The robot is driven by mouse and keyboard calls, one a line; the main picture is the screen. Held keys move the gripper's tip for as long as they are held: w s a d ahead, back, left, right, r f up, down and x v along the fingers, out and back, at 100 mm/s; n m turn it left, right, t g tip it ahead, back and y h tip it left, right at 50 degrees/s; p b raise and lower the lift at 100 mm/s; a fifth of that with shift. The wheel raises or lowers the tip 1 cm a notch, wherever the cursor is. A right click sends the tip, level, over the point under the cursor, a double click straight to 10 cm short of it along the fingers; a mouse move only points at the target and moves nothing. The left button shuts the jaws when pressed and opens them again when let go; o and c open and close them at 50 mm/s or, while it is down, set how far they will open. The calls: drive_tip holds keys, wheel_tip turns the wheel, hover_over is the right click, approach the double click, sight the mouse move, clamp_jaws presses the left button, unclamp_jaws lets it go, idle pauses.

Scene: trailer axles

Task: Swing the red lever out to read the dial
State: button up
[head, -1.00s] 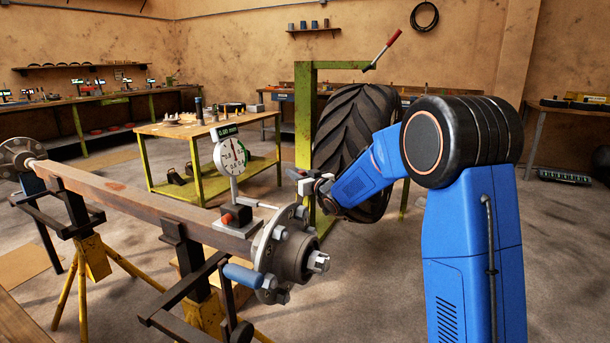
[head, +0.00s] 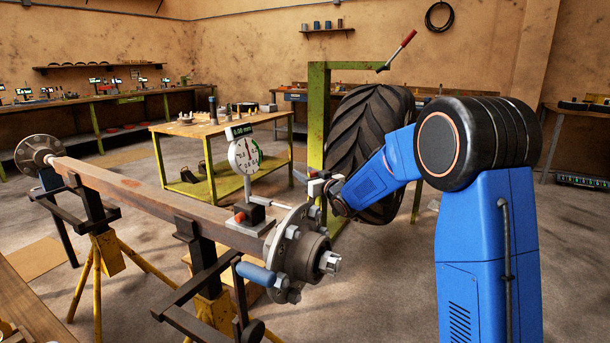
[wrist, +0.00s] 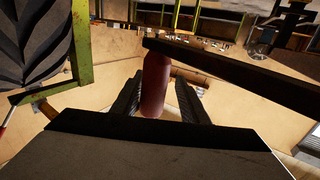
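In the wrist view a red cylindrical grip (wrist: 155,86) stands between the two fingers of my gripper (wrist: 159,90). It joins a dark bar (wrist: 235,78) that runs right. Narrow gaps show beside the grip, so the fingers look open around it. In the head view my gripper (head: 322,188) is just above the hub (head: 303,250), right of the dial. The white dial (head: 245,154) stands upright on a block on the axle beam (head: 135,190), its face toward the head camera. The small figures are hard to read.
Another red-handled lever (head: 404,45) tops the green frame (head: 318,125) by a large tyre (head: 368,140). A blue handle (head: 256,274) sticks out below the hub. Yellow stands (head: 108,255) carry the beam. A green-legged table (head: 215,122) stands behind.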

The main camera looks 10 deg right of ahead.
drive_tip(key=v, duration=1.7)
drive_tip(key=shift+s, duration=0.15)
drive_tip(key=s+d+f+m+g+h, duration=0.1)
drive_tip(key=s+d+m+g+h, duration=0.25)
drive_tip(key=s, duration=0.65)
drive_tip(key=s+d+f+m+g+h, duration=0.1)
drive_tip(key=s+d+g+h, duration=0.1)
drive_tip(key=s+d+h, duration=0.6)
drive_tip(key=s+a+f+g+y, duration=0.1)
drive_tip(key=s+f+g+y, duration=0.1)
drive_tip(key=s, duration=1.2)
drive_tip(key=s+a+f+g+y, duration=0.2)
drive_tip(key=s+f+g, duration=0.2)
drive_tip(key=s, duration=1)
drive_tip(key=shift+s+f, duration=0.4)
drive_tip(key=shift+f, duration=0.3)
